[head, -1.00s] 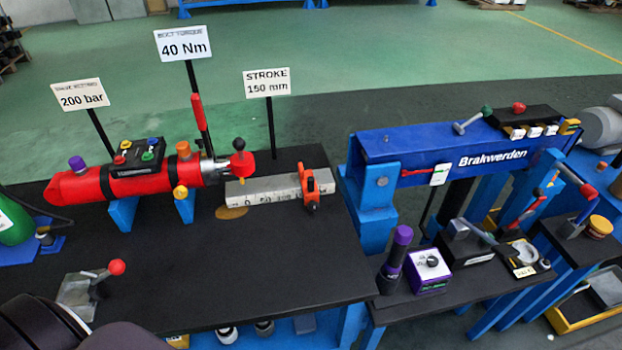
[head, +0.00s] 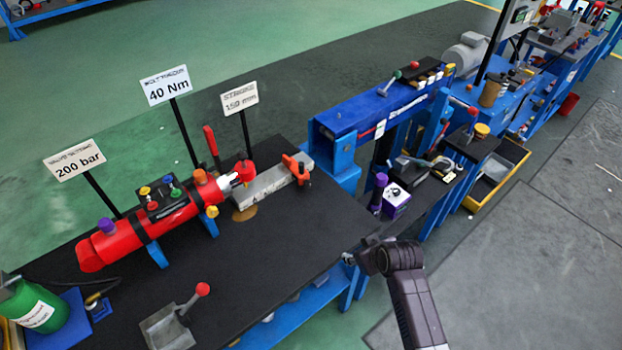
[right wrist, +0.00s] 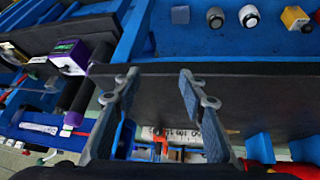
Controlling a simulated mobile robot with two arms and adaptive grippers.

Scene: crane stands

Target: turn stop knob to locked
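A purple box with a white top and a black knob (head: 395,195) stands on the small dark table right of the main bench. It also shows at the upper left of the right wrist view (right wrist: 69,57). I cannot read its markings or tell which knob is the stop knob. A black and purple cylinder (head: 378,192) stands beside the box. My right gripper (right wrist: 160,80) is open and empty, its two fingers spread in front of a dark bench edge. In the head view my right arm is below the box and apart from it. My left gripper is not in view.
The black bench (head: 285,225) carries a red hydraulic cylinder (head: 150,225) with several knobs, a grey ruler block (head: 262,188) and a red-knobbed lever (head: 202,289). A blue beam (head: 370,108) stands behind the box. Open floor (head: 530,260) lies to the right.

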